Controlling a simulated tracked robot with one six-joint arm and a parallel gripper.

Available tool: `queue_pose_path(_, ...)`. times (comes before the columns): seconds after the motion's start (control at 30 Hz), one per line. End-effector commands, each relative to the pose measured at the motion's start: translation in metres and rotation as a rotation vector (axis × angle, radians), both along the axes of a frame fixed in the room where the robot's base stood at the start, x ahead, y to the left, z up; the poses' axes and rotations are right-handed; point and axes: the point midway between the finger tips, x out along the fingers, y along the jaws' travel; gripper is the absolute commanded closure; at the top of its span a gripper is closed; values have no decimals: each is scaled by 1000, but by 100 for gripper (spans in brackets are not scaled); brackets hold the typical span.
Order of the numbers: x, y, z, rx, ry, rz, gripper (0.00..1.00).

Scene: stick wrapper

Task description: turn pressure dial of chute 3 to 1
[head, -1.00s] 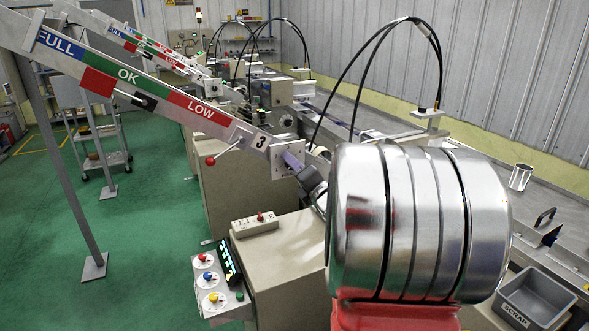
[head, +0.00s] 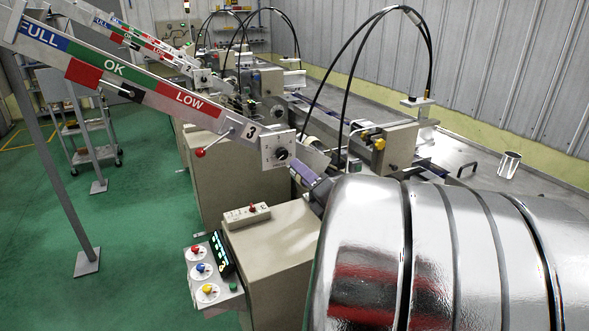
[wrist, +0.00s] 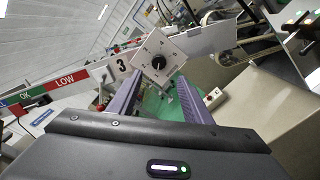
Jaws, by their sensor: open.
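The pressure dial of chute 3 is a black round knob (head: 283,153) on a white square plate at the lower end of the chute marked 3 (head: 251,132). The knob appears just beyond the fingertips, near the middle of the gap, apparently not touched. In the head view my gripper (head: 305,174) is just right of and below the plate.
A red-knobbed lever (head: 200,153) sticks out left of the plate. Below are a beige cabinet with a switch box (head: 246,214) and a panel of coloured knobs (head: 208,270). A metal cup (head: 508,165) stands on the bench at the right.

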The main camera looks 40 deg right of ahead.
Motion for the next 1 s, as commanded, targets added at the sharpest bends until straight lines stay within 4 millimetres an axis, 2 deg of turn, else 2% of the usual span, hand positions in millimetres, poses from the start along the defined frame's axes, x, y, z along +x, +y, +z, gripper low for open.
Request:
queue_pose_path(0.1,-15,3,0,-1,-1,-3,55)
queue_pose_path(0.3,-24,7,0,0,0,0,55)
queue_pose_path(0.83,-24,7,0,1,1,-1,55)
queue_pose_path(1.0,-18,9,1,57,0,-17,55)
